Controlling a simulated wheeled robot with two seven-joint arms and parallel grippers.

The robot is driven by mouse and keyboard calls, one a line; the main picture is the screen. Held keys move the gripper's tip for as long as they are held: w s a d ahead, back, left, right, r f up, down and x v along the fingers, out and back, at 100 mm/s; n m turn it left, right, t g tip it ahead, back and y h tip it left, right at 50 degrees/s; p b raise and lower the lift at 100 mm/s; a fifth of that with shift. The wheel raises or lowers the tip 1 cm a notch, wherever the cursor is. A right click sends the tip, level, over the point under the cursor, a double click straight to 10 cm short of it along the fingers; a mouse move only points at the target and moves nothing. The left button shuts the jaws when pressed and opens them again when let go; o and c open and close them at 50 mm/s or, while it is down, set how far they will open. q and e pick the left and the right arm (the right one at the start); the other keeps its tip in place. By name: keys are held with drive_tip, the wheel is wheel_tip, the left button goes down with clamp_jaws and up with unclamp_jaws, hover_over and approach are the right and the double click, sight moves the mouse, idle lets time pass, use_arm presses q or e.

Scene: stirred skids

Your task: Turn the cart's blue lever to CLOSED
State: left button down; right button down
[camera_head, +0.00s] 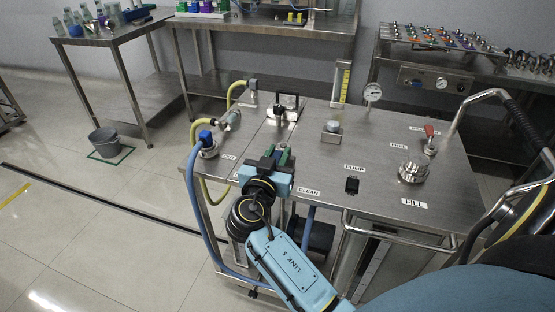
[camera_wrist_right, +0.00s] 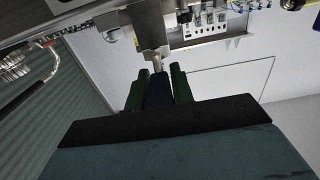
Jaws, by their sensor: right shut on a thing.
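The steel cart (camera_head: 330,205) stands in front of me. My right gripper (camera_head: 275,155) is at the cart's front left corner area, with its green fingers pointing away from me. In the wrist view, my right gripper's fingers (camera_wrist_right: 160,88) are closed on both sides of a dark blue piece, the blue lever (camera_wrist_right: 158,92). A metal stem shows just beyond it. In the head view the lever is hidden by my gripper. I cannot read a CLOSED label in either view. My left gripper is not in view.
A blue-capped fitting (camera_head: 206,138) with a hose is left of my gripper. A grey bucket (camera_head: 104,141) stands on the floor.

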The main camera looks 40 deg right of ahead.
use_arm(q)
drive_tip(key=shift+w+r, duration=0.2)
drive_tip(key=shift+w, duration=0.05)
use_arm(e)
drive_tip(key=c, duration=1.2)
unclamp_jaws()
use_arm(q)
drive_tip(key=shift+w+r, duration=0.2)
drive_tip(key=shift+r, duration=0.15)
use_arm(e)
drive_tip(key=v, duration=1.3)
drive_tip(key=shift+a, duration=0.2)
drive_tip(key=shift+s, duration=0.15)
drive_tip(key=shift+f, duration=0.1)
